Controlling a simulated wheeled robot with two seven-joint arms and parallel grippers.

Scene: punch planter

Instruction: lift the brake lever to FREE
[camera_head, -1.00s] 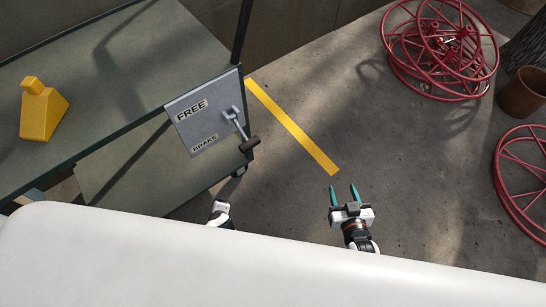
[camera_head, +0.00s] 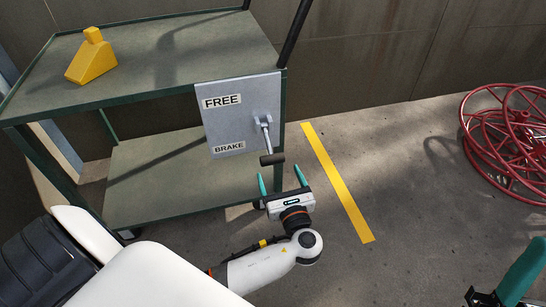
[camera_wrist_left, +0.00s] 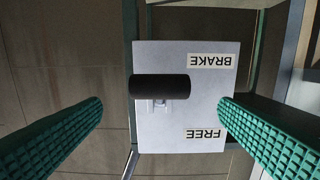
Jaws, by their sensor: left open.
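The brake lever (camera_head: 266,136) is a metal arm with a dark cylindrical grip (camera_head: 272,159), mounted on a grey panel (camera_head: 238,124) on the cart's end. The panel has a FREE label (camera_head: 221,101) above and a BRAKE label (camera_head: 229,147) below. The lever hangs down, its grip near BRAKE height. My left gripper (camera_head: 281,176) is open just below the grip in the head view. In the left wrist view the grip (camera_wrist_left: 160,87) appears between the spread green fingers (camera_wrist_left: 161,103), touching neither. My right gripper (camera_head: 503,285) is only partly in view at the bottom right.
The green cart (camera_head: 165,190) has two shelves, with a yellow wedge-shaped block (camera_head: 91,60) on top. A dark bar (camera_head: 295,30) rises beside the panel.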

